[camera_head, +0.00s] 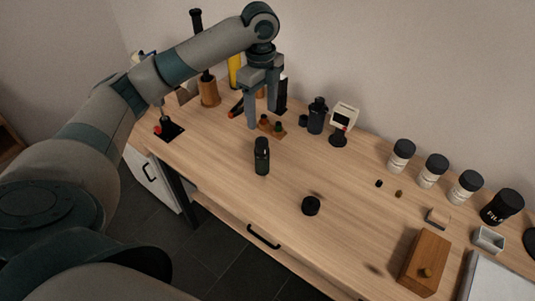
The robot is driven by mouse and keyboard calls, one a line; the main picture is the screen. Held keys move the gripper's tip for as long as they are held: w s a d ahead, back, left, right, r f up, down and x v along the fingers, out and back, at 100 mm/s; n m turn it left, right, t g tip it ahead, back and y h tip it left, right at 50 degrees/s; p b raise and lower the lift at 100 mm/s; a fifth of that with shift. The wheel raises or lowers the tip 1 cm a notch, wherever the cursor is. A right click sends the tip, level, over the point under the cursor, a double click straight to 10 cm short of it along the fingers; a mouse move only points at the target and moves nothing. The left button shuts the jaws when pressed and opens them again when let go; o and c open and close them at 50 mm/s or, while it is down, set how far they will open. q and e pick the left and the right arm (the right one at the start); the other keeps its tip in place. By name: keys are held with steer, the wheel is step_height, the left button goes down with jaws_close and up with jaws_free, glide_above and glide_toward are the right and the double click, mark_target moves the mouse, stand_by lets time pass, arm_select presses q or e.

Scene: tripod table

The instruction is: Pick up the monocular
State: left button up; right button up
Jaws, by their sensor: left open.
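A small black cylinder (261,156), which looks like the monocular, stands upright near the table's front edge, left of the middle. My left gripper (262,117) comes in from the upper left and points down. Its two fingers are apart with nothing between them. It appears above and behind the black cylinder, apart from it. The exact height of the fingertips over the table is hard to tell. My right gripper does not show.
Behind the fingers is a small wooden stand (271,130). Right of it are a dark bottle (317,117) and a white device (343,117). A black round piece (310,205) lies in front. Several canisters (402,155) line the back right, with a wooden box (425,262) nearer.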

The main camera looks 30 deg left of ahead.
mark_target(262, 141)
arm_select(q)
steer(key=shift+w+a+r, duration=0.15)
steer(key=shift+a+r, duration=0.15)
steer(key=shift+r, duration=0.1)
steer(key=shift+f, duration=0.1)
step_height(262, 141, down, 11)
steer(key=p, duration=0.3)
steer(key=shift+f+p, duration=0.3)
steer(key=shift+f, duration=0.25)
